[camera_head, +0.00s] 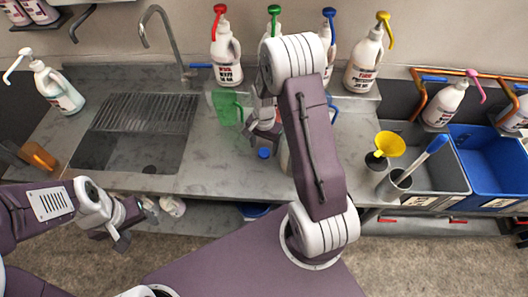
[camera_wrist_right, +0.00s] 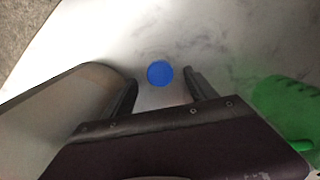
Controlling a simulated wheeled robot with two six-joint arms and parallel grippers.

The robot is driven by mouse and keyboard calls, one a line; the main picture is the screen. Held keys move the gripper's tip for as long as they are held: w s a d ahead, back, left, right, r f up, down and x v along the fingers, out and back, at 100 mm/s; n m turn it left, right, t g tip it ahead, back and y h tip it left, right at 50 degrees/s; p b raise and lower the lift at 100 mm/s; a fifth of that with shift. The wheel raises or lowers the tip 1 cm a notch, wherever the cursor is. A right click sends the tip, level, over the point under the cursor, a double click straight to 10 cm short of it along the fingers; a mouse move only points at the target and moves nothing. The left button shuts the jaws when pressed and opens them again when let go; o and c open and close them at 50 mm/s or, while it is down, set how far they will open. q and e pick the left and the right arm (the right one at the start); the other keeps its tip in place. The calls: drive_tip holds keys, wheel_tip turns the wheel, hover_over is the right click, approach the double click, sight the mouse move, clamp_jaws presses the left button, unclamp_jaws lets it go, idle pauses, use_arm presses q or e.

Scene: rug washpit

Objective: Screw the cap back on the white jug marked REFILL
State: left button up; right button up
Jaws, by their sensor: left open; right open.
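A small blue cap (camera_head: 263,153) lies on the grey counter. In the right wrist view the blue cap (camera_wrist_right: 160,73) shows between and just beyond the fingertips of my right gripper (camera_wrist_right: 161,80). That gripper (camera_head: 263,136) is open and empty above the counter. A pale rounded body (camera_wrist_right: 60,110), perhaps the white jug, stands close beside the left finger in the wrist view. In the head view my right arm hides most of it, and no REFILL marking is readable. My left gripper (camera_head: 120,232) is open and empty, low in front of the counter.
A green pitcher (camera_head: 228,107) stands left of my right gripper. A sink (camera_head: 135,130) with a tap is further left. Several pump bottles line the back. A yellow funnel (camera_head: 390,144), grey bin (camera_head: 440,178) and blue bin (camera_head: 490,165) are on the right.

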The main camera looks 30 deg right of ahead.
sight(264, 152)
drive_tip(key=shift+f, duration=1.4)
drive_tip(key=c, duration=1.4)
drive_tip(key=shift+r, duration=0.1)
wheel_tip(264, 152, up, 10)
drive_tip(key=shift+f+b, duration=0.1)
drive_tip(key=shift+b, duration=0.3)
